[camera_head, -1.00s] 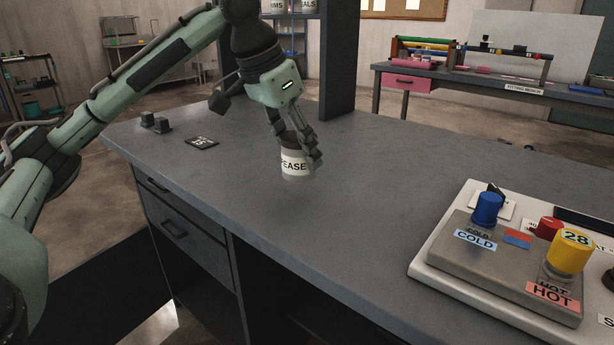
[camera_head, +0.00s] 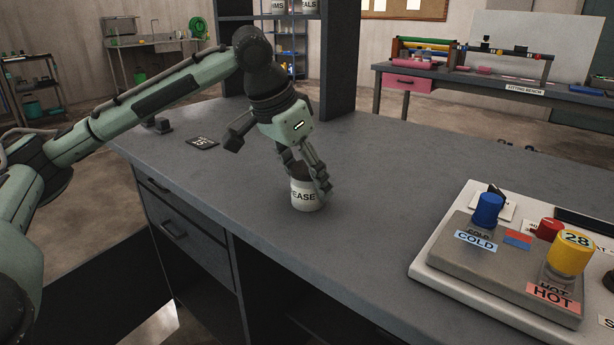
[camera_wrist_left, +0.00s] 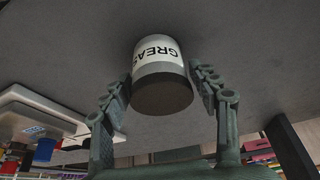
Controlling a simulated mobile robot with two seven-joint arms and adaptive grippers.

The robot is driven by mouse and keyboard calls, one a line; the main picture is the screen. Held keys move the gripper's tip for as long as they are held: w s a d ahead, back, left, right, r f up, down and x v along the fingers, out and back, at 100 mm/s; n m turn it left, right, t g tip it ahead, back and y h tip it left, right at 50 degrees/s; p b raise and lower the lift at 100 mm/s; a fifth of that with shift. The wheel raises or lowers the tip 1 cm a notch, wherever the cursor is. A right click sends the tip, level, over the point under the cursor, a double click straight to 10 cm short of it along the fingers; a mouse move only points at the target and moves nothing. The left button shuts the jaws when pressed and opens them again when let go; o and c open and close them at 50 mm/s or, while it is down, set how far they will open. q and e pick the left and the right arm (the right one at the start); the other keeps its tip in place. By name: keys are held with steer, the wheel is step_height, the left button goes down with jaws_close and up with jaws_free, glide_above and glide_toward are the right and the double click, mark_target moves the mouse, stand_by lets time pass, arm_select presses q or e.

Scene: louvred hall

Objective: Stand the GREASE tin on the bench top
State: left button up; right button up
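The GREASE tin (camera_head: 305,197) is a small pale-labelled can with a dark upper part. It is upright over the middle of the grey bench top (camera_head: 370,160). My right gripper is not in view.
A control panel (camera_head: 440,262) with blue, red and yellow knobs stands at the bench's right. A small dark card (camera_head: 202,142) and dark blocks (camera_head: 157,124) lie at the left. A dark post (camera_head: 340,60) rises at the back edge. The bench around the tin is clear.

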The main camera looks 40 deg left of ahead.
arm_select(q)
steer(key=shift+o, duration=0.6)
steer(key=shift+r, duration=0.2)
steer(key=v, duration=1.2)
steer(key=shift+f, duration=0.1)
